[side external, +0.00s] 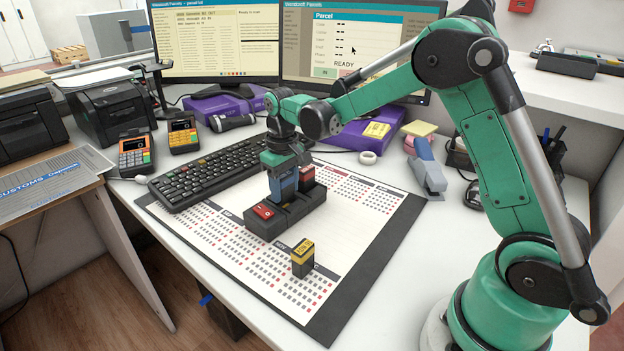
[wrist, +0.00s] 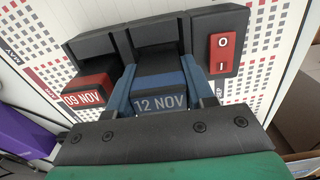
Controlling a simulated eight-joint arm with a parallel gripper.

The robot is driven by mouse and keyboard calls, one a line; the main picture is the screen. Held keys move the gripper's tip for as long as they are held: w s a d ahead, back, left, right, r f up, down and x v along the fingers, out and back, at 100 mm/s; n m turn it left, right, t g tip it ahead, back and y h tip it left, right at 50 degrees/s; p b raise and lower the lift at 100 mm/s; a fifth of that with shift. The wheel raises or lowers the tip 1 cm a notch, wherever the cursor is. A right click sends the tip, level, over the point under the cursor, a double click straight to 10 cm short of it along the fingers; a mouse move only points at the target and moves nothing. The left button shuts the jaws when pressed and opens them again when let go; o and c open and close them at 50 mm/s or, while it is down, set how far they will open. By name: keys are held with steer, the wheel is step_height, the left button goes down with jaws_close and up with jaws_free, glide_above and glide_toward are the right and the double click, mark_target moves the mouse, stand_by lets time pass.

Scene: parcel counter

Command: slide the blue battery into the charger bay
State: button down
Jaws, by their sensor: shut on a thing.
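The blue battery (side external: 283,187), marked 12 NOV, stands upright at the middle bay of the dark charger (side external: 259,228). My gripper (side external: 285,171) is above the charger, shut on the battery from above. In the wrist view the blue battery (wrist: 160,88) lies between my two fingers (wrist: 160,92) and lines up with the middle bay of the charger (wrist: 215,22). Its lower end is at the bay opening; how deep it sits is hidden.
A red battery (wrist: 88,92), marked 09 NOV, sits in the neighbouring bay. A red switch (wrist: 223,53) is at the charger's other end. A yellow-topped battery (side external: 302,258) stands apart on the desk mat (side external: 362,240). The keyboard (side external: 210,175) lies close behind left.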

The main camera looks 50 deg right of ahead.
mark_target(284, 175)
steer(key=shift+f, duration=0.45)
steer(key=shift+c, duration=1.2)
jaws_free()
steer(key=shift+r, duration=0.1)
steer(key=shift+r, duration=2.75)
